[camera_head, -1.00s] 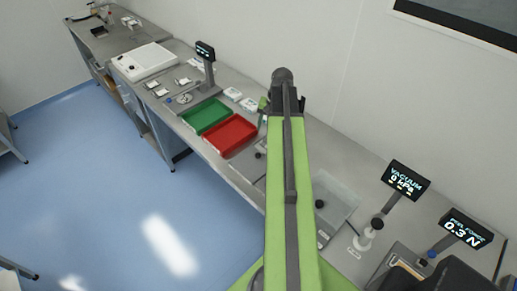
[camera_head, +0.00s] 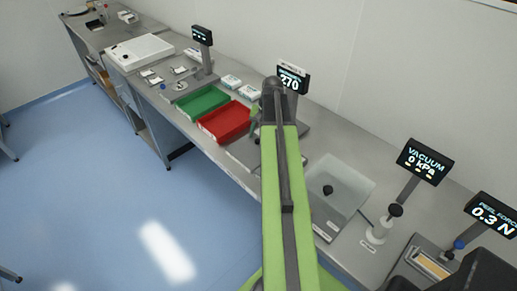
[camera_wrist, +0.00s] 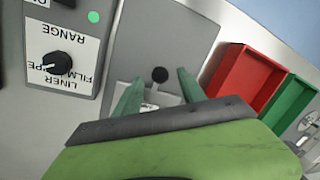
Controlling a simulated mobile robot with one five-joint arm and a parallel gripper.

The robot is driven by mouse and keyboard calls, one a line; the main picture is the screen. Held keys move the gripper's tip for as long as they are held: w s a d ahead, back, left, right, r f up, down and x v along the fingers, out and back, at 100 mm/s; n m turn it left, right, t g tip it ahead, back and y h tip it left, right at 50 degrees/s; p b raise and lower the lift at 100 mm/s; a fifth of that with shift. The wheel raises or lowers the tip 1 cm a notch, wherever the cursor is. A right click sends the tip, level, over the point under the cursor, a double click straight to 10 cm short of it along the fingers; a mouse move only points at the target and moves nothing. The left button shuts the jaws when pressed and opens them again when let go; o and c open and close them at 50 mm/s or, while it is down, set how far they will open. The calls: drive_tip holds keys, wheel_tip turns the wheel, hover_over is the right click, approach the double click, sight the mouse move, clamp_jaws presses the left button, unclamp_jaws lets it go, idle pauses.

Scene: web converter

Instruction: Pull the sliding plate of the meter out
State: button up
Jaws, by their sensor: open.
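In the wrist view, a grey plate (camera_wrist: 165,35) carries a small black knob (camera_wrist: 159,74); it appears to be the meter's sliding plate. My gripper (camera_wrist: 160,90) is open, with one green finger on each side of the knob. The knob shows in the gap near the fingertips; whether they touch it I cannot tell. A panel with a dial (camera_wrist: 57,63) marked liner and film type lies left of the plate. In the head view, a meter display (camera_head: 292,78) reading 270 stands just behind my arm, which hides most of the meter's base and my gripper.
A red tray (camera_head: 224,121) and a green tray (camera_head: 203,101) sit left of my arm on the bench.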

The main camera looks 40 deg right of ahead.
wheel_tip(320, 180, down, 3)
drive_tip(key=shift+w+a+r+b, duration=0.15)
drive_tip(key=shift+b, duration=0.5)
drive_tip(key=shift+r, duration=0.1)
clamp_jaws()
idle(0.8)
